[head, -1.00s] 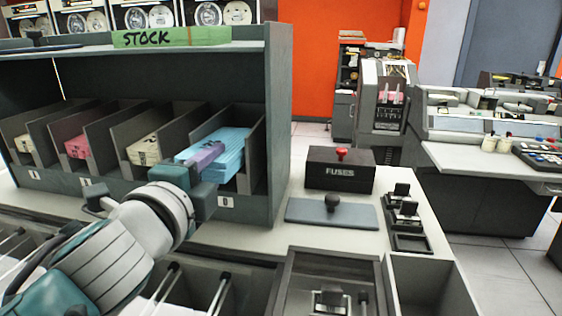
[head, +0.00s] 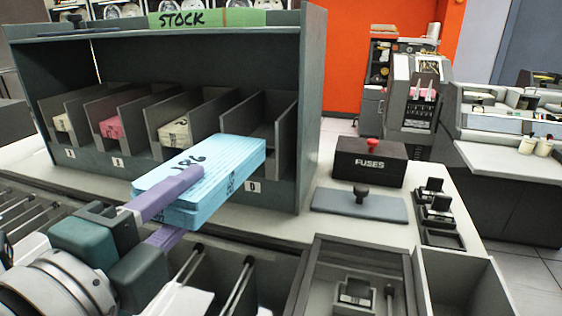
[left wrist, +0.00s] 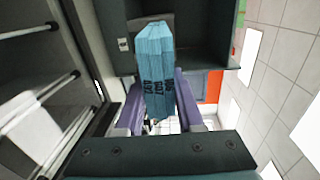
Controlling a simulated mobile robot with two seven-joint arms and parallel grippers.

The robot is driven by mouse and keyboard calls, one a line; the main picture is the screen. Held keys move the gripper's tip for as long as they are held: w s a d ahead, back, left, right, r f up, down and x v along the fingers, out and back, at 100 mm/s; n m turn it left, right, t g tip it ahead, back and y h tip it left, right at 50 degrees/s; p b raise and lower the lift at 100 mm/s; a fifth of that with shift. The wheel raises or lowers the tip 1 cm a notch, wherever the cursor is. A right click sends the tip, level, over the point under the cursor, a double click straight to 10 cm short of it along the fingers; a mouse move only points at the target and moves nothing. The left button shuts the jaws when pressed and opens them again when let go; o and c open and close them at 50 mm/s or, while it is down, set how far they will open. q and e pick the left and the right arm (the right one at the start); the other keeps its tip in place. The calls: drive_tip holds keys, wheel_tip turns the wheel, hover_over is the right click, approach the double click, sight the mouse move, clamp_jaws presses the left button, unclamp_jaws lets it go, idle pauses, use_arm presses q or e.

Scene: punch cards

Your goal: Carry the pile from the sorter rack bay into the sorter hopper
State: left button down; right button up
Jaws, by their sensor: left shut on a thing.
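My left gripper (head: 176,214) has its purple fingers shut on the pile, a block of light blue cards (head: 215,170) with black handwriting on top. The pile is out in front of the rack, above the counter's front edge. In the left wrist view the pile (left wrist: 155,70) sits between the two fingers (left wrist: 158,112). The sorter rack (head: 313,110) has a right-hand bay (head: 262,135) that looks empty. A grey open-topped bin (head: 316,275) with a small metal block inside is at the front; I cannot tell if it is the hopper. My right gripper is not in view.
Other bays hold cream cards (head: 175,133), pink cards (head: 110,127) and more cream cards (head: 62,122). A black FUSES box (head: 369,163) and a grey plate with a knob (head: 360,203) stand right of the rack. Slots with metal rods (head: 238,285) line the front.

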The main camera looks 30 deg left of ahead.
sight(175, 221)
use_arm(q)
drive_tip(key=s, duration=0.1)
drive_tip(key=s+d+b, duration=0.1)
drive_tip(key=s, duration=0.1)
drive_tip(key=shift+s+d+f, duration=0.25)
drive_tip(key=shift+s+f, duration=0.1)
drive_tip(key=shift+s, duration=0.05)
drive_tip(key=shift+s+d+r+b, duration=0.1)
drive_tip(key=shift+s+r+b, duration=0.15)
drive_tip(key=shift+s, duration=0.2)
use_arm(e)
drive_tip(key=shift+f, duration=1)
use_arm(q)
drive_tip(key=shift+f, duration=0.1)
